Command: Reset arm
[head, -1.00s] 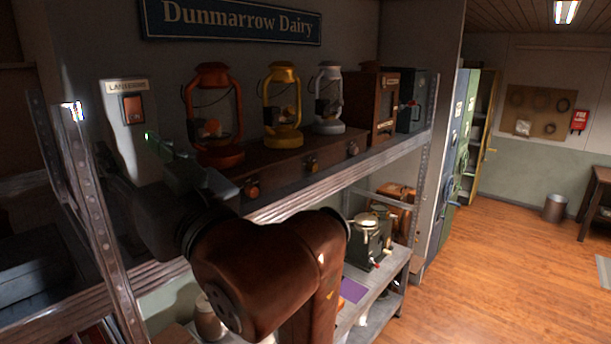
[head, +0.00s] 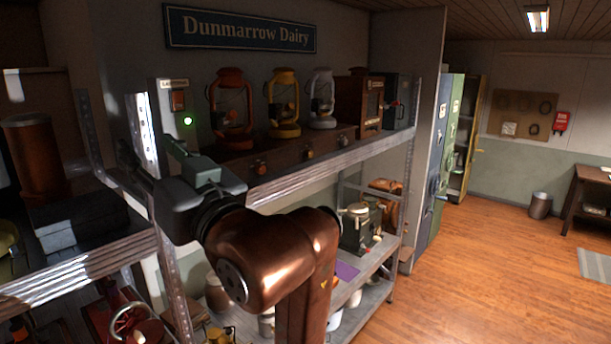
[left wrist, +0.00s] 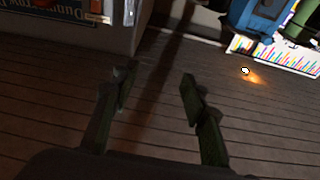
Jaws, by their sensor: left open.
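My left arm (head: 265,255) reaches up in front of the shelves in the head view. Its left gripper (head: 148,155) is open, with its fingers just below and beside the wall switch box (head: 167,100). The left gripper (left wrist: 155,76) also shows in the left wrist view, its two fingers apart with nothing between them. The switch box has a red-orange rocker, and a green light (head: 188,121) glows by its lower edge. My right gripper is in neither view.
Red, yellow and silver lanterns (head: 284,105) stand on a wooden base with knobs on the upper shelf (head: 300,178). Metal shelf posts (head: 88,130) stand close to my left gripper. A green-grey machine (head: 358,230) sits lower down. Open wooden floor (head: 480,270) lies to the right.

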